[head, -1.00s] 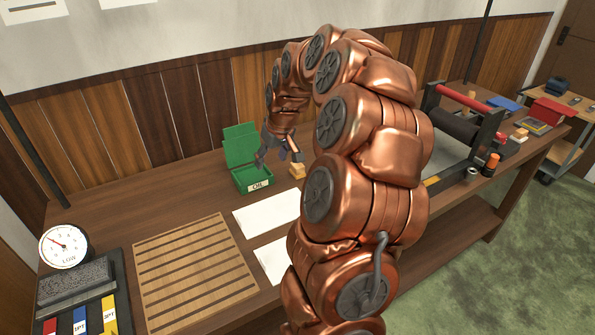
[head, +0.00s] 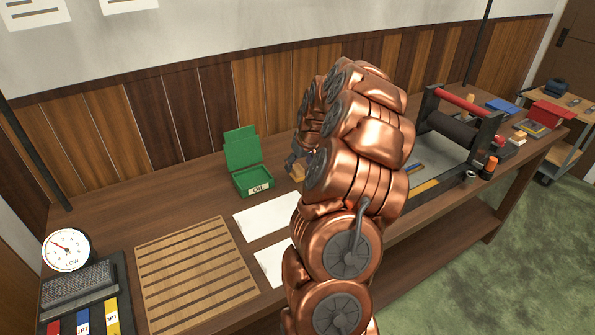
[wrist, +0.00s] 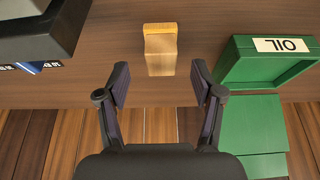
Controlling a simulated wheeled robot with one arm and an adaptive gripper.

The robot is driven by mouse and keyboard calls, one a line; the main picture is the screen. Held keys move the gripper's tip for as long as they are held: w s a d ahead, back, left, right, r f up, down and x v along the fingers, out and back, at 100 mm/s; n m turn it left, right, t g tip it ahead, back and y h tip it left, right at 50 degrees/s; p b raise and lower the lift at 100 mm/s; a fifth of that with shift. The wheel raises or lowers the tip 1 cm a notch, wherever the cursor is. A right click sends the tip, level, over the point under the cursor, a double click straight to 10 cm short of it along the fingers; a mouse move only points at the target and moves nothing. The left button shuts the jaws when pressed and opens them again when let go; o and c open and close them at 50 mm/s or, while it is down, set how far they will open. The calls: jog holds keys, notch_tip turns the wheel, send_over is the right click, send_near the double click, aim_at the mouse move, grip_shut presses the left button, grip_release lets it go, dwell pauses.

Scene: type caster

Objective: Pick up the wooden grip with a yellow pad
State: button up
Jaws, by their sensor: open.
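The wooden grip with a yellow pad (wrist: 160,52) stands on the bench in the wrist view, its yellow strip at the top of the picture and its pale wooden face below. It shows partly in the head view (head: 296,172), beside the green box and partly covered by my arm. My gripper (wrist: 160,83) is open and empty. In the wrist view its two fingers lie either side of the grip's line, with the grip between and beyond the tips. In the head view the gripper is mostly hidden behind my arm.
An open green box labelled OIL (wrist: 268,64) stands close beside the gripper's right finger in the wrist view. A dark frame (wrist: 35,35) is at upper left there. White sheets (head: 266,221), a slatted wooden board (head: 195,270) and a roller press (head: 455,130) share the bench.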

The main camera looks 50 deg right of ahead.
aim_at(298, 168)
jog(key=shift+p+x, duration=0.35)
jog(key=shift+x, duration=1.15)
jog(key=shift+s+a, duration=0.1)
jog(key=shift+a, duration=0.05)
grip_shut()
